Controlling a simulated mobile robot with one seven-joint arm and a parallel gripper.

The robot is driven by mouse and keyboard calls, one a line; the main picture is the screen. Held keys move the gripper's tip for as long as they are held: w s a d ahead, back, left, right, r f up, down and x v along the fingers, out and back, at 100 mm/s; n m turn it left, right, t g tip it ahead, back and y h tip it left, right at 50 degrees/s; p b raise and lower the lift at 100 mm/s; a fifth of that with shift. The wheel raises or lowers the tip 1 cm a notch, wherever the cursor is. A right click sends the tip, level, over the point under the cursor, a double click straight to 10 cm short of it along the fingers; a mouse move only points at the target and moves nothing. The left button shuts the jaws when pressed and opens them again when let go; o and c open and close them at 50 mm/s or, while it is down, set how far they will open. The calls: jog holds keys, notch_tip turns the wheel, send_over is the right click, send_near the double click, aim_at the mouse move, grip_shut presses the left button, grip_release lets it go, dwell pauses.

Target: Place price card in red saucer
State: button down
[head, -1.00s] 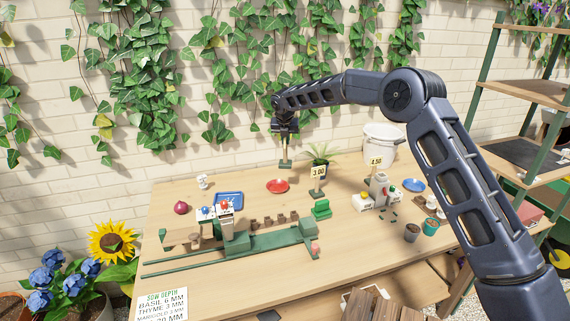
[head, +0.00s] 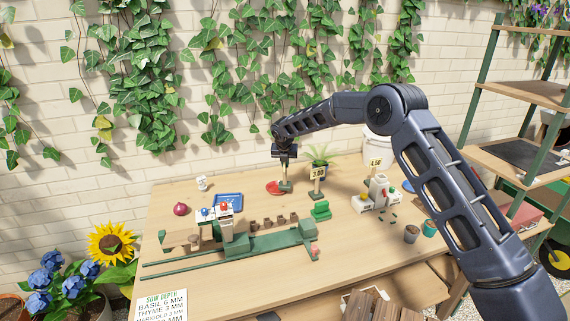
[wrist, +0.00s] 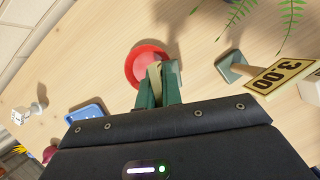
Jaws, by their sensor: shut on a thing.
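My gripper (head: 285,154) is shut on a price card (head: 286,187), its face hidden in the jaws. The card's stem and green base hang below my gripper. The red saucer (head: 273,188) lies on the table, and in the head view the base overlaps its right side. In the wrist view the saucer (wrist: 135,65) shows just beyond my gripper (wrist: 158,92), with the held card's stem (wrist: 155,76) in front of its right part. I cannot tell whether the base touches the saucer.
A second price card (head: 318,175) marked 3.00 stands close to the right, with a leafy plant (head: 321,154) behind it. A blue tray (head: 229,199) lies to the left. A green rail fixture (head: 262,241) with several small pots is in front.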

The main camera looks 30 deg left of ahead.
jog(key=shift+f, duration=0.4)
jog(key=c, duration=1.6)
grip_release()
jog(key=shift+o, duration=0.2)
jog(key=shift+r, duration=0.35)
jog(key=v, duration=1.2)
jog(key=shift+r, duration=0.1)
